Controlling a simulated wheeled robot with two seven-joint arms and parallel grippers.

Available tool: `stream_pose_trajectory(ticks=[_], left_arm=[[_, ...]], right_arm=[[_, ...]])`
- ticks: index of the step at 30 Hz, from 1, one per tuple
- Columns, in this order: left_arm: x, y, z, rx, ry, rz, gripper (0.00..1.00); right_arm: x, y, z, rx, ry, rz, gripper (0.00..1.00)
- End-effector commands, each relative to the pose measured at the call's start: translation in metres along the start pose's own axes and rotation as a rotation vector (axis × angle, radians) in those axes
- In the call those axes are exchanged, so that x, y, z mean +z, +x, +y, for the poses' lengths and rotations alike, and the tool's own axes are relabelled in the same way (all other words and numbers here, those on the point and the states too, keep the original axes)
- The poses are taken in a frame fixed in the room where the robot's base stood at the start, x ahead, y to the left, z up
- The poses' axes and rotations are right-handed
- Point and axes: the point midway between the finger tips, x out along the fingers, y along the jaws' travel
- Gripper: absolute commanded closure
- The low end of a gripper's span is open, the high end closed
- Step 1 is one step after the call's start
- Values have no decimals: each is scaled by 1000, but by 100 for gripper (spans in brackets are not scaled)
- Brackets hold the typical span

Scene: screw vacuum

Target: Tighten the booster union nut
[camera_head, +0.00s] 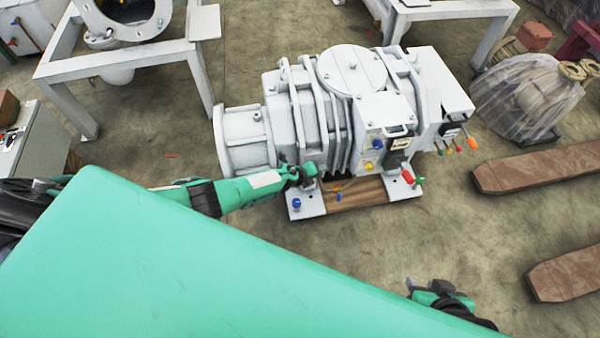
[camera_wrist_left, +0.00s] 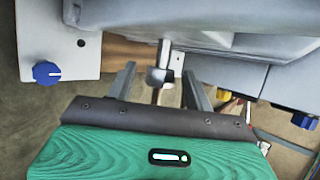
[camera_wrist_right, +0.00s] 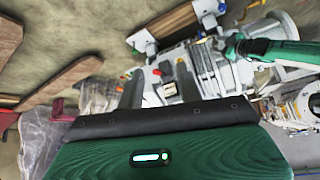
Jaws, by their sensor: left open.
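A grey nut-like fitting on a thin vertical pipe shows in the left wrist view (camera_wrist_left: 160,77), under the grey pump body (camera_wrist_left: 200,15). It looks like the union nut. My left gripper (camera_wrist_left: 159,72) is open, with one finger on each side of the fitting and gaps visible. In the head view, my left gripper (camera_head: 308,172) is at the low front of the white pump (camera_head: 320,110), and the fitting cannot be made out there. My right gripper (camera_head: 426,288) is open and empty, apart from the pump; its fingers show in the right wrist view (camera_wrist_right: 160,68).
The pump's base plate carries a blue knob (camera_head: 297,203), also in the left wrist view (camera_wrist_left: 47,73), and a red-handled valve (camera_head: 408,177). Brown forks (camera_head: 535,168) lie at right, near a plastic-wrapped machine (camera_head: 525,100). White frames (camera_head: 65,75) stand behind.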

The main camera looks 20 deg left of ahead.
Motion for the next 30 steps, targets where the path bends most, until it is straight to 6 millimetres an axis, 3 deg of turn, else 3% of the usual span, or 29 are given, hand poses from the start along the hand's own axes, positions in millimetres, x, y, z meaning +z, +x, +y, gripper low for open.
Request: stream_pose_trajectory(ticks=[9, 30], left_arm=[[1, -21, -1, 1, 1, 1, 47], [0, -90, -1, 1, 0, 1, 47]], right_arm=[[18, -34, 25, 67, 30, -213, 64], [75, 61, 33, 70, 39, -376, 64]])
